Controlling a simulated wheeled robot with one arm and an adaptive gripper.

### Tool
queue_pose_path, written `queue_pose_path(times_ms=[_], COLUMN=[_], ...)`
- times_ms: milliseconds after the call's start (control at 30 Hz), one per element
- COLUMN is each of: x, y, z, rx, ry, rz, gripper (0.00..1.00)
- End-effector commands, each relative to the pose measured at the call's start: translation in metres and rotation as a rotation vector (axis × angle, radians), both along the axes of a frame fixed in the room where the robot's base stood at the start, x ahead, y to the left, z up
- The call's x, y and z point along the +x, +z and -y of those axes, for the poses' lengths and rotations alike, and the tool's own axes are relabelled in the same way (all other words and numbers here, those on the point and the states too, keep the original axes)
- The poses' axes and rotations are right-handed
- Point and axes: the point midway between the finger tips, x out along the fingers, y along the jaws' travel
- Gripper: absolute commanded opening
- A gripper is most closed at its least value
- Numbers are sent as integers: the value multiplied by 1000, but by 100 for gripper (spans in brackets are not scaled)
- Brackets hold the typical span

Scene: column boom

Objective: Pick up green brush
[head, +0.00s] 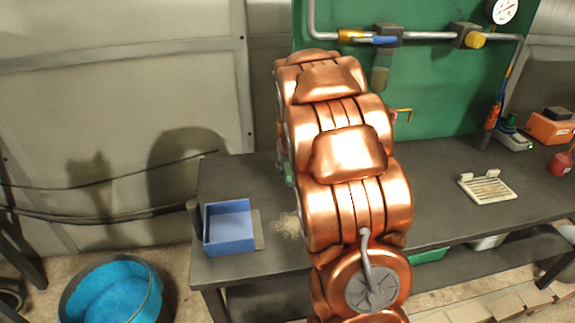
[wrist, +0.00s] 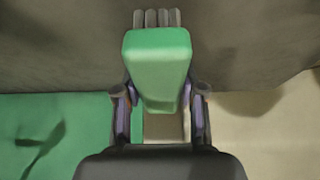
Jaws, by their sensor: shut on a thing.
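In the wrist view, the green brush (wrist: 157,65) sits between the fingers of my gripper (wrist: 160,92). It has a green block-like body and grey bristle-like tufts at the top of the picture. My gripper is shut on it, with one finger at each side. In the head view, my copper-coloured arm covers the gripper. Only a small bit of green (head: 289,173) shows at the arm's left edge, above the bench; I cannot tell for certain that it is the brush.
The dark bench (head: 440,215) carries a blue open bin (head: 230,237), a pale scattered pile (head: 287,224), a white slatted rack (head: 488,188) and an orange box (head: 551,128). A blue tub (head: 112,292) stands on the floor. Pipes (head: 425,35) run along the green back panel.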

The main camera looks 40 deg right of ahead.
Motion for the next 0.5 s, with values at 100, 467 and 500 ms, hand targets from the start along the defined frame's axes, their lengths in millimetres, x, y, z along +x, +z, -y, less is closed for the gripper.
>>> queue_pose_path(times_ms=[100,467,500], x=[-18,-63,-66], y=[-1,5,6], z=[-10,-33,-34], rx=[1,-1,-1], ry=[-1,0,0], rz=[1,2,3], gripper=[2,2,2])
